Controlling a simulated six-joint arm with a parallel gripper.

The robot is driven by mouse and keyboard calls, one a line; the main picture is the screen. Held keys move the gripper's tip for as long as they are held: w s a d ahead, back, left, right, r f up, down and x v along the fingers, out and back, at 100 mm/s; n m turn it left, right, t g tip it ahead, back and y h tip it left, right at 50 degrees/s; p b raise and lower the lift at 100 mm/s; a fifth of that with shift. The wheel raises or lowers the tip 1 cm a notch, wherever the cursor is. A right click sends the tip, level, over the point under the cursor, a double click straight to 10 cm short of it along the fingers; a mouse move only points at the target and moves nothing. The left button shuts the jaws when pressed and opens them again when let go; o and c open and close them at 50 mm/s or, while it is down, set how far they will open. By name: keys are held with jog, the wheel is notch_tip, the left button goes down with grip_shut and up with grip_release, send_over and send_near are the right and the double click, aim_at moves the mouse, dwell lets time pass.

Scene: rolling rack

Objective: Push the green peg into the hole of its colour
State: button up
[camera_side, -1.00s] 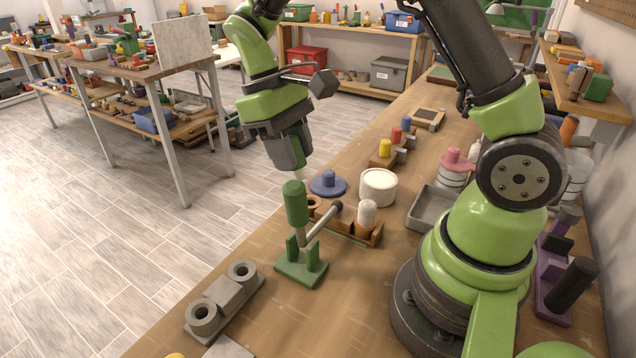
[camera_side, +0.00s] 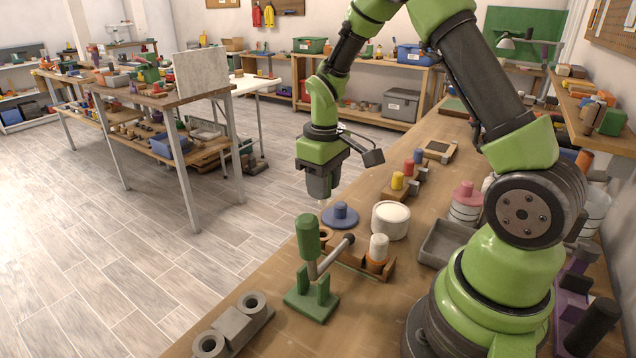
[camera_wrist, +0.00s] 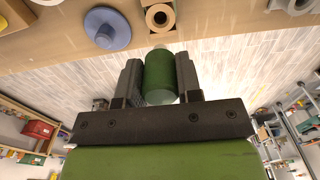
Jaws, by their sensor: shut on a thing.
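My gripper (camera_side: 320,190) hangs past the table's left edge, close to the blue knobbed disc. In the wrist view my gripper (camera_wrist: 160,75) is shut on a green peg (camera_wrist: 160,72) with pale ends. In the side view only a small pale tip (camera_side: 322,204) shows below the jaws. A tan ring with a dark hole (camera_wrist: 160,17) lies beyond the peg in the wrist view, apart from it. It sits in a wooden block (camera_side: 350,255), partly behind a green handle in the side view. I cannot make out a green-rimmed hole.
A green lever clamp (camera_side: 312,300) stands upright in front of the block. The blue disc (camera_side: 340,216), a white tub (camera_side: 390,220) and a white-and-orange peg (camera_side: 377,252) are close by. A grey two-hole fixture (camera_side: 232,328) lies nearer. Open floor lies left.

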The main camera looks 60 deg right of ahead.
jog(key=shift+f, duration=0.1)
jog(key=shift+f, duration=2.7)
jog(key=shift+f, duration=0.3)
jog(key=shift+f, duration=1.45)
jog(key=o, duration=1)
notch_tip(320, 180, up, 10)
jog(key=shift+f, duration=0.1)
